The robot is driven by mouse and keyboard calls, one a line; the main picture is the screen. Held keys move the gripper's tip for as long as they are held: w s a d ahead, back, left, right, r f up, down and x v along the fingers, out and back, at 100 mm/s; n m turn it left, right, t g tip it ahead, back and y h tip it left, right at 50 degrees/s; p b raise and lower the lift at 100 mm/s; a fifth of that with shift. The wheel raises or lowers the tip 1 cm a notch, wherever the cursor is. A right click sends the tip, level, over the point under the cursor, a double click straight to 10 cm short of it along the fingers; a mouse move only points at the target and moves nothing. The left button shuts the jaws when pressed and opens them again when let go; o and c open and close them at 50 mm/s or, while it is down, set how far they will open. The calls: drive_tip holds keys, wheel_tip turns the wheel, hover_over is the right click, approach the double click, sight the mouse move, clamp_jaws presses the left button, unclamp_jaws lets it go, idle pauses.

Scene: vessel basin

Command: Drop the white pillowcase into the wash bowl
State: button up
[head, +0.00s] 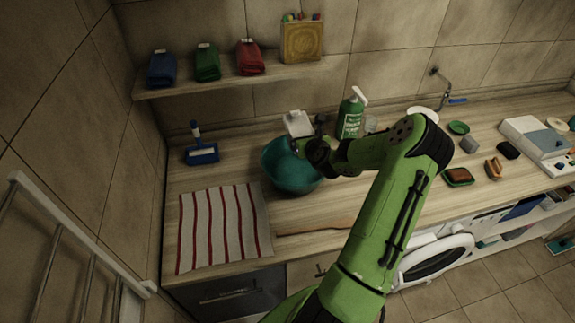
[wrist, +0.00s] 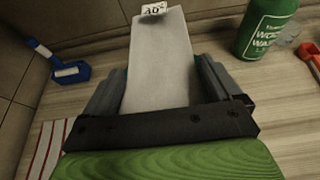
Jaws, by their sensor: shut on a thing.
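The white pillowcase (head: 298,123) is a folded cloth with a small "40" label, which shows in the wrist view (wrist: 160,60). My gripper (head: 306,146) is shut on the pillowcase, with a dark finger on each side of it in the wrist view (wrist: 165,95). The wash bowl (head: 287,172) is a teal round bowl on the counter. My gripper and the pillowcase appear over the back right part of the bowl in the head view. The bowl's inside is partly hidden by my arm, and in the wrist view the bowl is almost wholly hidden.
A green bottle (head: 350,116) stands behind and right of the bowl. A blue brush (head: 201,152) lies at the back left. A red-striped towel (head: 224,226) lies at the front left. A shelf (head: 225,80) with folded blue, green and red cloths hangs above the counter.

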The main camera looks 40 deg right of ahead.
wheel_tip(320, 180, down, 6)
drive_tip(key=b, duration=0.2)
drive_tip(key=shift+s+d+r+b, duration=0.1)
drive_tip(key=shift+s+d+b, duration=0.05)
drive_tip(key=shift+b, duration=0.25)
drive_tip(key=o, duration=0.9)
drive_tip(key=shift+r, duration=0.1)
drive_tip(key=b+v, duration=0.1)
drive_tip(key=v, duration=1.5)
drive_tip(key=shift+b, duration=0.35)
drive_tip(key=shift+d, duration=0.1)
